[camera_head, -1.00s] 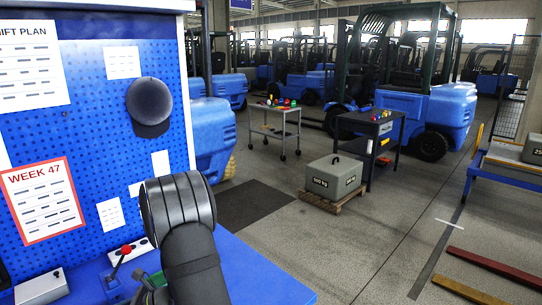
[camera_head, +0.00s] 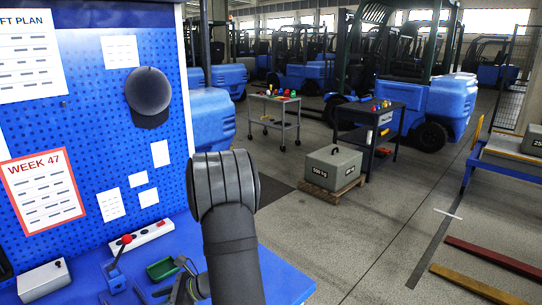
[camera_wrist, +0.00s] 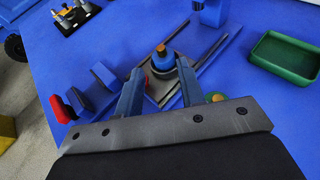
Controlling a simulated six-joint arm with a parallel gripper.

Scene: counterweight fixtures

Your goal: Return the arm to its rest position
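My arm (camera_head: 233,235) stands in front of the blue bench, its dark links rising from the bottom of the head view. My gripper (camera_wrist: 161,70) points down over the blue bench top (camera_wrist: 100,40). Its two blue-grey fingers are apart. A blue round part with an orange-brown top (camera_wrist: 162,50) shows between and beyond them, on a grey, blue-edged fixture. I see no clear contact with it. In the head view the gripper is mostly hidden low behind my arm.
A green tray (camera_wrist: 285,53) lies right of the fixture. A red-knobbed lever (camera_head: 127,239), a button box (camera_head: 146,235) and a white box (camera_head: 44,280) are on the bench. A pegboard (camera_head: 90,120) stands behind. A 500 kg weight (camera_head: 332,167) sits on a floor pallet.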

